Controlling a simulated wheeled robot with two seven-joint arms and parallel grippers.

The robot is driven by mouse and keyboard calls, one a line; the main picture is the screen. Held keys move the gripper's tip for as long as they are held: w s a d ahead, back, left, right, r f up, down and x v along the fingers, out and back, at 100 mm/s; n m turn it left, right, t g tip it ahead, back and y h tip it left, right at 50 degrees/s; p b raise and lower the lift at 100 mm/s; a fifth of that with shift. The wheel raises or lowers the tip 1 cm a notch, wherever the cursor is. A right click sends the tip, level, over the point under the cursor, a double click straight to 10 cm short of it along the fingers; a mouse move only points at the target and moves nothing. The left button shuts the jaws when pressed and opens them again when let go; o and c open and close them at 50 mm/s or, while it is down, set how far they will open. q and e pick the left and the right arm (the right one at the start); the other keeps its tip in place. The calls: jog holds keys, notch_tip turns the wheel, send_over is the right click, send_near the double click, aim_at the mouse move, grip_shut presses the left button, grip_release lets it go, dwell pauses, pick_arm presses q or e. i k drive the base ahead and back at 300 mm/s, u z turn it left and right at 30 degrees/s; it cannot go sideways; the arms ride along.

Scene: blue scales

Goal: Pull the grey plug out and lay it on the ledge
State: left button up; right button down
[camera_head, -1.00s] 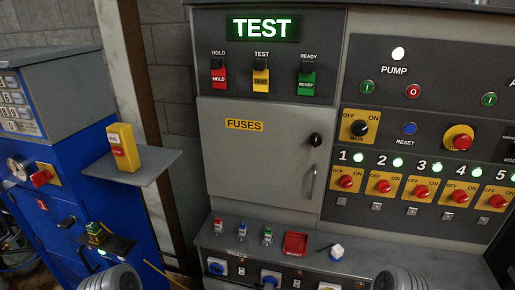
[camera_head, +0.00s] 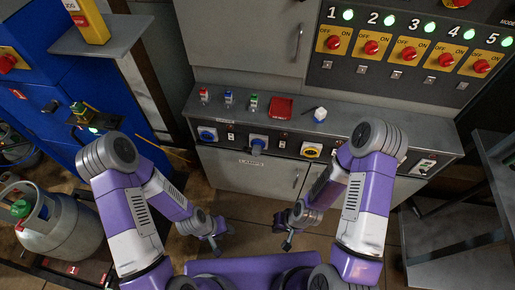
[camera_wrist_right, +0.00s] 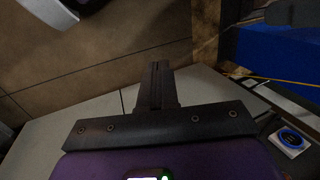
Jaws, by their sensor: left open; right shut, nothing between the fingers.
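A blue-grey plug-like piece (camera_head: 258,146) sits in the middle socket of the lower panel in the head view; it is too small to be sure that it is the grey plug. The grey ledge (camera_head: 360,128) runs just above that panel. My left gripper (camera_head: 217,245) is open and empty, low in front of the cabinet. My right gripper (camera_head: 287,243) is shut and empty, to its right. Both are well apart from the panel. In the right wrist view the shut fingers (camera_wrist_right: 158,85) point over the floor.
On the ledge stand small red, blue and green-topped pieces (camera_head: 228,97), a red tray (camera_head: 281,108) and a white knob-like piece (camera_head: 320,114). A blue socket (camera_head: 207,134) and yellow switch (camera_head: 311,151) flank the middle socket. A gas cylinder (camera_head: 55,225) stands left, a grey table (camera_head: 450,245) right.

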aim_at(258, 146)
jog(key=z, duration=1.15)
jog(key=k, duration=0.65)
jog(key=u, duration=1.15)
jog(key=i, duration=0.5)
jog(key=u, duration=0.05)
